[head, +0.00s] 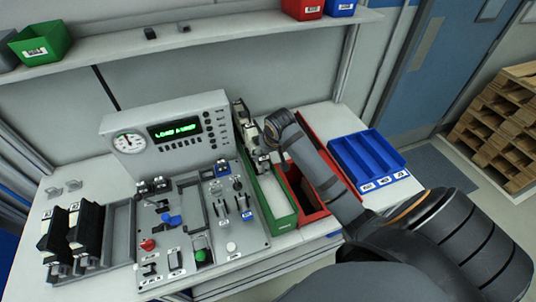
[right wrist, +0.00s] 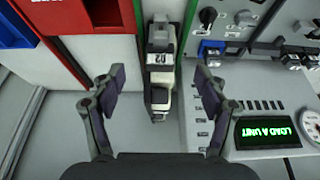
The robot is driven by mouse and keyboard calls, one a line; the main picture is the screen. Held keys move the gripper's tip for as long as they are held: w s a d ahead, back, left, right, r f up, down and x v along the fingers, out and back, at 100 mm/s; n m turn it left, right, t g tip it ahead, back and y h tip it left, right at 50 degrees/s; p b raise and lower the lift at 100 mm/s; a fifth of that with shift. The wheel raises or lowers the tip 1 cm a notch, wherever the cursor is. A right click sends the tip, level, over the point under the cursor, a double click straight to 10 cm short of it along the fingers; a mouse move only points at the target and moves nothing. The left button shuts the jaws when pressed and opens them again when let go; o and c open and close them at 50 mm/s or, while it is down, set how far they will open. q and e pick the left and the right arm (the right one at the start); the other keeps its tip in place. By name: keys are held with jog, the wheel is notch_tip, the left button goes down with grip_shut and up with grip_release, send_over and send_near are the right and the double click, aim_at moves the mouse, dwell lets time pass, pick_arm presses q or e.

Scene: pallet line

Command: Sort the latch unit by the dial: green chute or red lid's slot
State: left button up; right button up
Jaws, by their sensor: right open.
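A black-and-white latch unit (right wrist: 160,62) with a small label lies at the back end of the green chute (head: 282,219), between its walls. It also shows in the head view (head: 246,122), partly hidden. My right gripper (right wrist: 160,82) is open and empty, its fingers on either side of the unit and apart from it. The red bin (head: 325,158) stands right of the chute, partly covered by my right arm. The round dial (head: 128,142) is on the grey tester, whose green display (head: 175,128) reads "LOAD A UNIT". My left gripper is out of view.
Two black units (head: 88,228) stand in a grey rack at the left. The control panel (head: 240,243) carries switches, levers and buttons. A blue divided tray (head: 345,150) stands at the right. A shelf (head: 200,27) with bins runs above.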

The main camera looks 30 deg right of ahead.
jog(key=v, duration=1.1)
jog(key=shift+s, duration=0.1)
dwell(1.0)
